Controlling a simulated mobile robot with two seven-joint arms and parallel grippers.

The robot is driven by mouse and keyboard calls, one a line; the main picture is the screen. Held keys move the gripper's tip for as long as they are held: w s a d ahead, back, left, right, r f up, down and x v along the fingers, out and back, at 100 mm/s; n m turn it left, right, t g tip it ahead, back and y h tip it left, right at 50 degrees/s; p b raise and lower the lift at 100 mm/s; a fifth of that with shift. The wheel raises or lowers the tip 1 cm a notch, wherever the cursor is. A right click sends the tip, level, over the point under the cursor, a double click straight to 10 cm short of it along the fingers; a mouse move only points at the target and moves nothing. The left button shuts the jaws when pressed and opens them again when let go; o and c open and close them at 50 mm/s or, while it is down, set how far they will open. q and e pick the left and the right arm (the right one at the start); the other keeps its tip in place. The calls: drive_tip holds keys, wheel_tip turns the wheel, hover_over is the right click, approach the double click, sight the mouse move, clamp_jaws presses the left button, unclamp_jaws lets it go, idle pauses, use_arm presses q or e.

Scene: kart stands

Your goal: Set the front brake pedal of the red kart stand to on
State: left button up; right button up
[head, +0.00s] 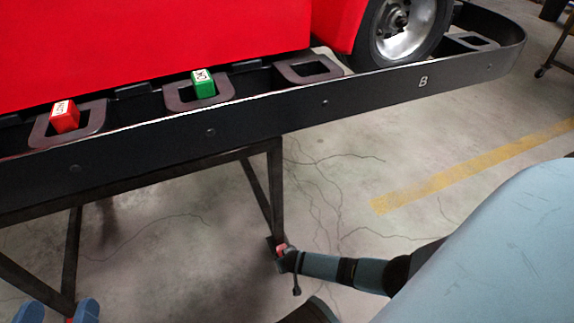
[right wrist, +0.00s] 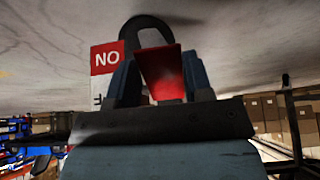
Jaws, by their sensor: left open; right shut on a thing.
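The red kart stand has a dark metal frame (head: 279,190) and carries a red kart body (head: 160,40). At the foot of its right leg is a small red pedal (head: 281,247). My right gripper (head: 284,256) is at this foot. In the right wrist view, which is upside down, my right gripper (right wrist: 165,85) is shut on the red pedal (right wrist: 164,73). A label (right wrist: 106,62) beside it reads ON on red, with a partly hidden white half below. I cannot tell the pedal's setting. My left gripper (head: 60,313) is open at the bottom left edge.
A dark rail (head: 350,95) marked B runs along the stand, with a red tag (head: 65,116) and a green tag (head: 204,83). A kart wheel (head: 402,25) stands behind it. Cracked concrete floor (head: 340,180) is open around the right leg, with a yellow line (head: 470,165) farther right.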

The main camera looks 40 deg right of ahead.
drive_tip(key=o, duration=1.1)
drive_tip(key=shift+s, duration=0.1)
use_arm(q)
drive_tip(key=shift+s+f, duration=0.1)
drive_tip(key=shift+f, duration=0.15)
use_arm(e)
drive_tip(key=shift+o, duration=0.9)
drive_tip(key=shift+s+r+p, duration=0.1)
drive_tip(key=shift+r+p, duration=0.25)
drive_tip(key=shift+r, duration=0.05)
use_arm(q)
wheel_tip(320, 180, up, 8)
drive_tip(key=s+n+t+p, duration=0.1)
drive_tip(key=n+t+p, duration=0.1)
drive_tip(key=p, duration=0.6)
drive_tip(key=shift+s+d+n, duration=0.25)
drive_tip(key=shift+s+n, duration=0.15)
drive_tip(key=shift+n, duration=0.2)
use_arm(e)
drive_tip(key=v, duration=1.3)
drive_tip(key=shift+f, duration=0.1)
